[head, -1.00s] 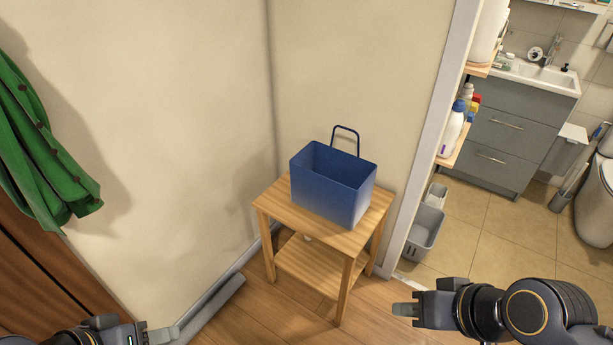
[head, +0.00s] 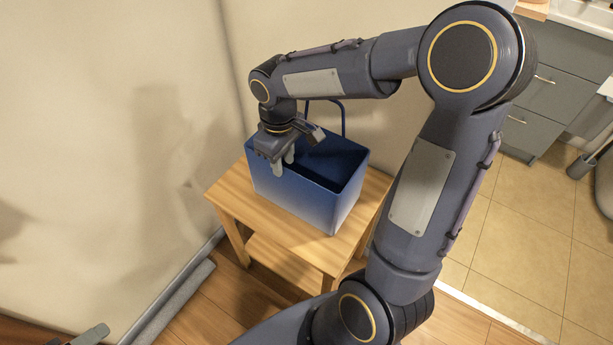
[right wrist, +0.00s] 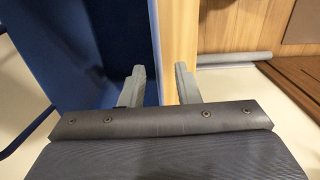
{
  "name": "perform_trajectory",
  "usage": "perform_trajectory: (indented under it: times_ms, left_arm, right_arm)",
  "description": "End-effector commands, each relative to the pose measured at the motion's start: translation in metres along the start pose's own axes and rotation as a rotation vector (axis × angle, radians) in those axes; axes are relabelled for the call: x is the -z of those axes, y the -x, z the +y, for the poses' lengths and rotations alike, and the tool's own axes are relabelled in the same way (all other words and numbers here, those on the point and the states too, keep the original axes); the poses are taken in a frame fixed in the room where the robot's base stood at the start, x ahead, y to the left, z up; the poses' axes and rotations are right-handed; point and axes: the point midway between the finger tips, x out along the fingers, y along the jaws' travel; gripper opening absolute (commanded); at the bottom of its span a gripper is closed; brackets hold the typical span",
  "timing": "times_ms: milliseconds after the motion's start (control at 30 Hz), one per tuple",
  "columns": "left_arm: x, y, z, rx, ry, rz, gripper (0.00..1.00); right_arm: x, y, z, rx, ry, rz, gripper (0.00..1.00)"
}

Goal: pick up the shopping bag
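The shopping bag (head: 301,200) is a blue, box-shaped, open-topped bag with a thin loop handle (head: 343,118) standing up at its back. It stands upright on a small wooden table (head: 232,196). My right gripper (head: 283,165) is at the left part of the bag's near rim, pointing down. In the right wrist view its two fingers (right wrist: 160,85) are apart, with the bag's blue wall (right wrist: 153,40) between them; one finger is over the inside, the other outside. Contact cannot be made out. Part of my left gripper (head: 90,335) shows at the bottom left edge.
Walls stand close behind and left of the table. A grey strip (head: 170,305) lies along the wall's foot. Tiled floor (head: 530,225) and a grey cabinet (head: 545,105) are at the right. My right arm crosses over the table's right side.

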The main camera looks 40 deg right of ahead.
Motion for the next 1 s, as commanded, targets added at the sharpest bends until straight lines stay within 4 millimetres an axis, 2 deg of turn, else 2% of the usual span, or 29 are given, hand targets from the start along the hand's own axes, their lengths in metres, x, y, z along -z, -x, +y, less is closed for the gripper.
perform_trajectory:
  times_ms: [500,600,833,1000]
  left_arm:
    - [-0.005,-0.011,-0.005,0.0,0.0,0.0,0.64]
    - [-0.006,-0.011,-0.005,0.0,0.0,0.0,0.64]
    - [-0.005,-0.011,-0.005,0.0,0.0,0.0,0.64]
    - [-0.005,-0.011,-0.005,0.0,0.0,0.0,0.64]
  right_arm:
    - [-0.007,-0.068,0.005,0.002,-0.001,-0.003,0.29]
    - [-0.007,-0.074,0.005,0.003,-0.002,-0.002,0.29]
    - [-0.007,-0.074,0.005,0.002,-0.002,0.0,0.29]
    - [-0.007,-0.074,0.005,0.002,-0.002,0.0,0.08]
